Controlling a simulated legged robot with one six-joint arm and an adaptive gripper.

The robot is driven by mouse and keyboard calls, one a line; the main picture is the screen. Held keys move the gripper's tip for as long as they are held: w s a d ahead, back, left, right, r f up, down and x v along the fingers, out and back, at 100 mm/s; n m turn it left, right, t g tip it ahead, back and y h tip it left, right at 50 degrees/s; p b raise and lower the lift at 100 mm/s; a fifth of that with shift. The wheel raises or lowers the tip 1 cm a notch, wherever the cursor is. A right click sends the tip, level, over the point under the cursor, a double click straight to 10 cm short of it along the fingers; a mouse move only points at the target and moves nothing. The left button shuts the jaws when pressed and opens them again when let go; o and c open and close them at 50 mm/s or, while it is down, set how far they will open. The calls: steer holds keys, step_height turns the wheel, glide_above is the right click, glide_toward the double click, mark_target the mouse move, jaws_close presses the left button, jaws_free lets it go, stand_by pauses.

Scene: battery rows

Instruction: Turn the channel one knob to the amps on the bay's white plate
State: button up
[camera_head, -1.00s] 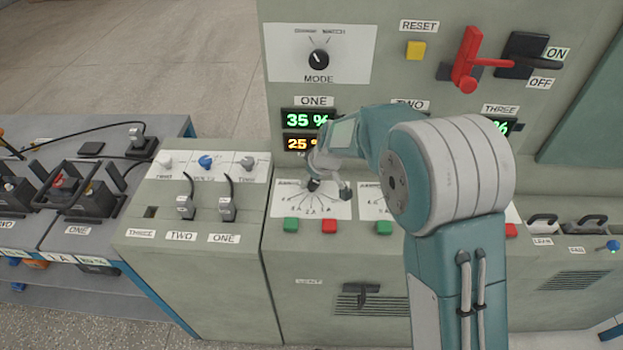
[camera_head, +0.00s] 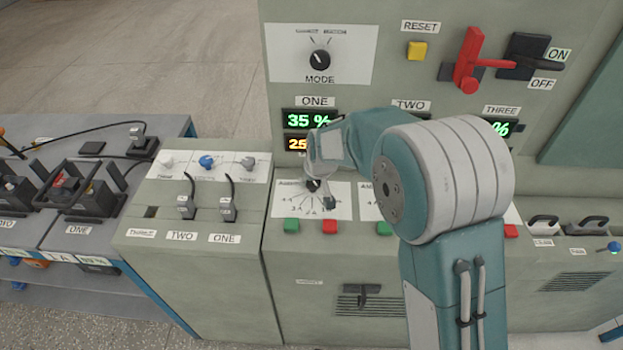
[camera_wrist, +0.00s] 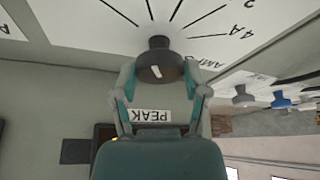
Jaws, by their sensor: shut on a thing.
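The channel one knob (camera_head: 312,186) is a dark round knob on a white dial plate (camera_head: 286,199) under the ONE displays. In the wrist view the knob (camera_wrist: 160,66) stands between both fingertips, with a short pale mark on its face. My gripper (camera_wrist: 161,78) is shut on it. In the head view my gripper (camera_head: 320,188) covers part of the dial. The dial has printed lines and amp figures; 4A shows in the wrist view. Which figure the knob points to cannot be told. A small white plate (camera_head: 62,258) on the battery bay's front edge seems to read 1 A.
Green (camera_head: 291,226) and red (camera_head: 330,227) buttons sit just below the dial. A MODE knob (camera_head: 320,60) and the ONE displays (camera_head: 308,121) are above. A panel with small knobs and plugs (camera_head: 205,164) stands left. A red lever (camera_head: 470,60) is at upper right.

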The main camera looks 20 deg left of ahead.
steer(key=shift+s+d+f+m+h, duration=0.1)
steer(key=shift+d+f+m+h, duration=0.15)
steer(key=shift+m, duration=0.35)
steer(key=shift+a, duration=0.1)
steer(key=o, duration=1.1)
steer(key=shift+o, duration=0.2)
steer(key=shift+r, duration=0.15)
steer(key=shift+a, duration=0.15)
steer(key=shift+r, duration=0.3)
steer(key=v, duration=1.1)
steer(key=shift+s, duration=0.15)
steer(key=shift+r, duration=0.1)
